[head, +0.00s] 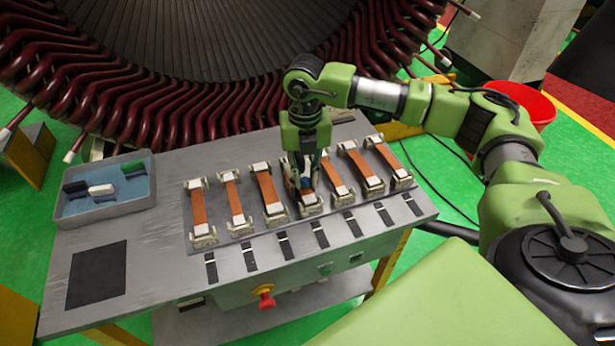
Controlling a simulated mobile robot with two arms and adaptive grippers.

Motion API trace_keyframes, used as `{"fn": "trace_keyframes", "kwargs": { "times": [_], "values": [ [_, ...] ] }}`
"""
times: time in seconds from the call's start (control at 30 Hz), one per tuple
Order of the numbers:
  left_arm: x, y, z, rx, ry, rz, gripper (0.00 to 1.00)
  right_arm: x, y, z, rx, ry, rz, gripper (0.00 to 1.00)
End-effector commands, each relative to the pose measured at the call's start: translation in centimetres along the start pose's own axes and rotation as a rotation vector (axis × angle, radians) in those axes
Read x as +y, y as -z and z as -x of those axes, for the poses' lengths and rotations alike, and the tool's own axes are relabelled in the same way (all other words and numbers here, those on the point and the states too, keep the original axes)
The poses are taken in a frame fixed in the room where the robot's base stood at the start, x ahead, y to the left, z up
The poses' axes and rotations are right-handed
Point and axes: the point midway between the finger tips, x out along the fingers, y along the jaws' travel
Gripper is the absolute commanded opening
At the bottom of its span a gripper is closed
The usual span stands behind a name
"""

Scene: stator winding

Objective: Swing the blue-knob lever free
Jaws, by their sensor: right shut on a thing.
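My right gripper (305,180) points down over the middle of the row of copper-coloured bars on the grey table. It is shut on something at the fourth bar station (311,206). A small blue spot, likely the blue-knob lever (308,182), shows between its fingers; the rest of the lever is hidden by the gripper. Whether the lever is upright or tilted cannot be told. My left gripper is not in view.
A blue-lined tray (104,211) stands at the table's left. A black mat (97,274) lies in front of it. A red knob (265,297) juts from the table front.

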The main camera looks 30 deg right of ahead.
Motion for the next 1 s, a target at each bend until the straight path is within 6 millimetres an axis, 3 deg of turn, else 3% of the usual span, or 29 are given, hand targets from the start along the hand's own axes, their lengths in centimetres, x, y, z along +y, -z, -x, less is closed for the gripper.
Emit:
{"fn": "trace_keyframes", "kwargs": {
  "times": [0.5, 1.0],
  "values": [
    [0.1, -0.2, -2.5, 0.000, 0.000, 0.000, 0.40, 1.5, 0.9, 0.0, -0.002, -0.002, -0.433, 0.00],
    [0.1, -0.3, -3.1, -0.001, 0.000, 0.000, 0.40, 2.1, 1.0, 0.1, -0.002, -0.002, -0.594, 0.00]
  ]
}}
